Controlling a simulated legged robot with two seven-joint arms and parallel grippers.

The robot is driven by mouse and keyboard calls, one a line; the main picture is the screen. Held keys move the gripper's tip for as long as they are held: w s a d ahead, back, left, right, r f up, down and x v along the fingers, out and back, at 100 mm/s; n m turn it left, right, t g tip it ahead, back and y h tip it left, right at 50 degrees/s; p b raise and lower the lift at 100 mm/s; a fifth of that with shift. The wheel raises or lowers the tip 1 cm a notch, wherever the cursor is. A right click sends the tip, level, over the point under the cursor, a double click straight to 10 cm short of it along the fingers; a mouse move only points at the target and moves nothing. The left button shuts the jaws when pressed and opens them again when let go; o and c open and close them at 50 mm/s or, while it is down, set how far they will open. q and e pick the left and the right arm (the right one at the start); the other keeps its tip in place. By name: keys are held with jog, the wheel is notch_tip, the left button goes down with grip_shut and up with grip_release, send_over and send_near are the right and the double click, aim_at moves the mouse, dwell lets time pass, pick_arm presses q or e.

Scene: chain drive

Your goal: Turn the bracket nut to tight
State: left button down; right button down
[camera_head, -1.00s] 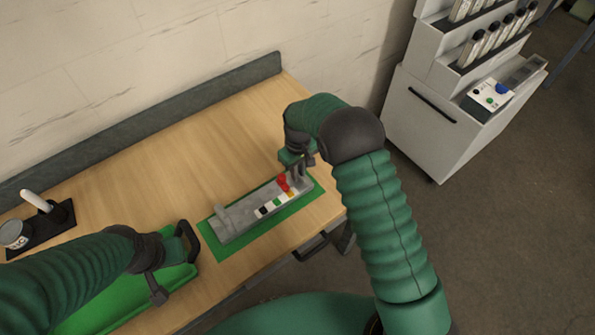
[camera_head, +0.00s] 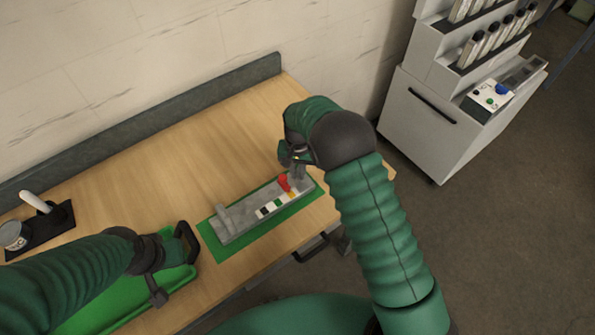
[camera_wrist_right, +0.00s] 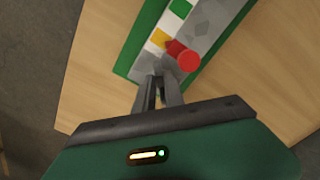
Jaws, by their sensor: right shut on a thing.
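A long grey bracket fixture (camera_head: 237,217) lies on a green mat (camera_head: 212,243), with a row of black, white, green and yellow marks along it. A red round-topped part (camera_head: 284,183) stands near its right end; it also shows in the right wrist view (camera_wrist_right: 187,60). My right gripper (camera_head: 297,169) is over that right end, fingers pointing down. In the right wrist view its fingers (camera_wrist_right: 157,88) are close together, shut on a small grey part, seemingly the bracket nut, mostly hidden between them. My left gripper (camera_head: 176,268) is open and empty over a green tray.
The green tray (camera_head: 105,300) lies at the table's front left. A dark holder with a white-handled tool (camera_head: 36,202) and a grey can (camera_head: 14,235) are at far left. A wall ledge runs behind. A white cabinet (camera_head: 425,125) stands off the table at right. The middle of the wooden table is clear.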

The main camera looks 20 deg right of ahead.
aim_at(298, 176)
jog(key=shift+m, duration=0.5)
dwell(1.0)
jog(key=c, duration=1.4)
grip_release()
notch_tip(298, 176, up, 17)
jog(key=b, duration=0.2)
